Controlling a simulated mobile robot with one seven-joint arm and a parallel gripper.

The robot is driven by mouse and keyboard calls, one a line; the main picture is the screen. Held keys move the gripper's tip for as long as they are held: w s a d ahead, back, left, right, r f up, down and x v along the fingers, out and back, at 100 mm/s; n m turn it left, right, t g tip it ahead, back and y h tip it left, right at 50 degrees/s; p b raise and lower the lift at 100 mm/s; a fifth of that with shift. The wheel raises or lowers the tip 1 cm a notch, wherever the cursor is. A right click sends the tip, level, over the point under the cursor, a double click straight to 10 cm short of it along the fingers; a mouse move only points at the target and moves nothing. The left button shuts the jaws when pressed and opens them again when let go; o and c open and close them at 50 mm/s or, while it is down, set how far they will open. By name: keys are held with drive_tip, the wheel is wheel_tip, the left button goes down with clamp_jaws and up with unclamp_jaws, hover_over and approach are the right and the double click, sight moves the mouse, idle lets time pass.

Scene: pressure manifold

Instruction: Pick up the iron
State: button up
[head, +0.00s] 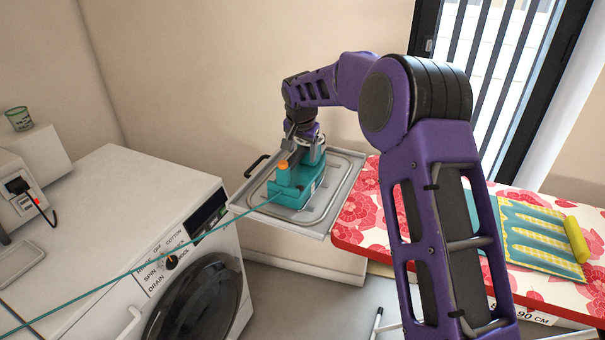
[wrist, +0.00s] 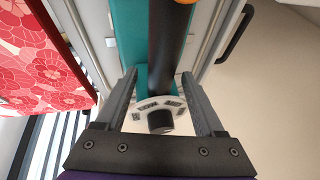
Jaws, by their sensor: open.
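The iron (head: 297,192) is teal with an orange-topped knob at its front. It rests on the metal iron rest (head: 247,206) at the end of the ironing board. In the wrist view its black handle (wrist: 168,45) and a pale dial plate with a black knob (wrist: 160,120) lie between the fingers. My gripper (head: 311,155) is over the rear of the iron, pointing down. In the wrist view my gripper (wrist: 160,76) is open, with one finger on each side of the handle and a visible gap at both sides.
A teal cord (head: 130,268) runs from the iron across the front of the washing machine (head: 130,200). The ironing board (head: 358,225) has a red floral cover and carries a folded yellow-and-teal cloth (head: 540,238). A dark side handle (head: 257,165) juts from the rest. The wall stands close behind.

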drive_tip(key=shift+w+f, duration=0.2)
drive_tip(key=shift+f, duration=0.2)
clamp_jaws()
drive_tip(key=shift+r, duration=0.2)
